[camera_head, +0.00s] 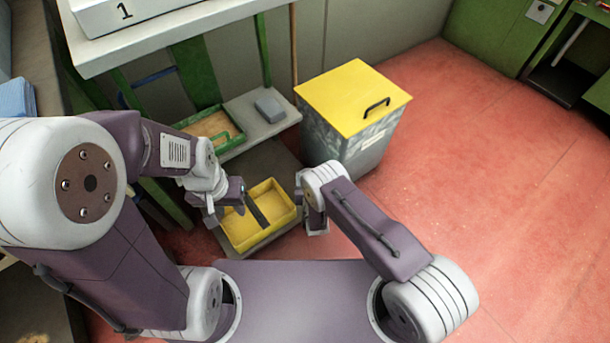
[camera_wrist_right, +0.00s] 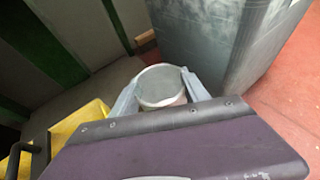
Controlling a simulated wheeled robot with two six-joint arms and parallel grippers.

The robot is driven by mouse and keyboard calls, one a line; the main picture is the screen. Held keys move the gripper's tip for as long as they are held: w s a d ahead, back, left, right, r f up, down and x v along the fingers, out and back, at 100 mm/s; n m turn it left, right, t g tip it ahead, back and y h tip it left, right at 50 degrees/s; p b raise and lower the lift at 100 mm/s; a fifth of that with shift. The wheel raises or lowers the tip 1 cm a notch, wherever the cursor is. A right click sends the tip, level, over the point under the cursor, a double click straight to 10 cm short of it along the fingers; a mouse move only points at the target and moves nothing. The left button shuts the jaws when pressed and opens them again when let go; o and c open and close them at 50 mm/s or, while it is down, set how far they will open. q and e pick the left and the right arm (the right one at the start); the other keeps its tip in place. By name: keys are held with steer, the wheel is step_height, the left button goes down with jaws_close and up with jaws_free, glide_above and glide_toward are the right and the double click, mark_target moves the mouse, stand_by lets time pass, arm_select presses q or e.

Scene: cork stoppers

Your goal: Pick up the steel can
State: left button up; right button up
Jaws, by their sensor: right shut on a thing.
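The steel can (camera_wrist_right: 162,88) shows in the right wrist view as a round, pale grey top with a lighter rim. My right gripper (camera_wrist_right: 163,80) has one finger on each side of it and is shut on it. In the head view, my right gripper (camera_head: 316,222) is low, just right of the yellow tray, and I cannot make out the can there. My left gripper (camera_head: 236,214) is open and empty, with its dark fingers spread over the yellow tray.
The yellow tray (camera_head: 284,208) sits low between my grippers. A grey bin with a yellow lid (camera_head: 345,88) stands close behind my right gripper. A shelf with a green-rimmed tray (camera_head: 232,142) and a grey block (camera_head: 269,109) lies behind. The red floor at right is clear.

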steer(key=s+d+r+p, duration=0.5)
steer(key=s+d+r, duration=0.1)
steer(key=s, duration=0.1)
steer(key=shift+s+d+p, duration=0.3)
steer(key=shift+d+p, duration=0.05)
